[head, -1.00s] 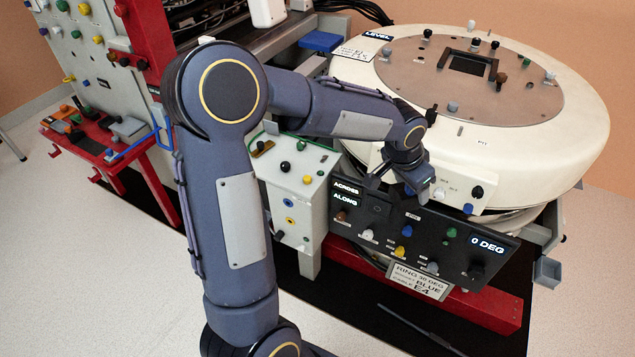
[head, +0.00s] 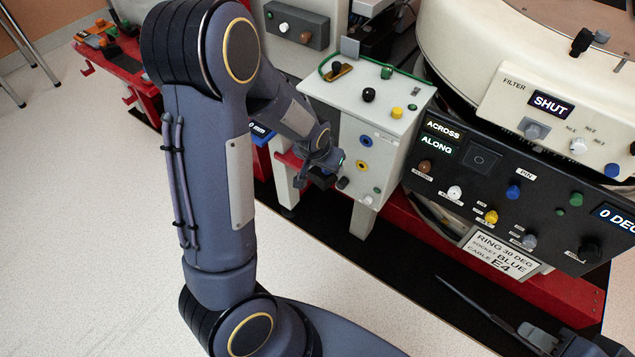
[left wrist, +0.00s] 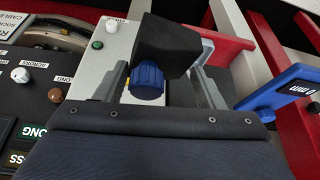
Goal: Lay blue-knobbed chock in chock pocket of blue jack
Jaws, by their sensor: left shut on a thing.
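The blue-knobbed chock is a black block (left wrist: 168,48) with a ribbed blue knob (left wrist: 148,80). In the left wrist view it sits between the two grey fingers of my left gripper (left wrist: 160,78), which is shut on it. In the head view my left gripper (head: 324,174) hangs in front of the white cabinet, and the chock is hard to make out there. The blue jack (left wrist: 272,92), with a "0 mm" readout, stands to the right in the left wrist view. In the head view it is mostly hidden behind my left arm (head: 262,132). I cannot make out its chock pocket. My right gripper (head: 540,338) shows only partly at the bottom right.
The white cabinet (head: 340,105) with coloured knobs stands close behind my left gripper. A black control panel (head: 470,165) and the white ring housing (head: 455,40) are to the right. A red beam (head: 410,220) runs low below them. A thin dark bar (head: 470,302) shows near the floor. Pale floor is open at front left.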

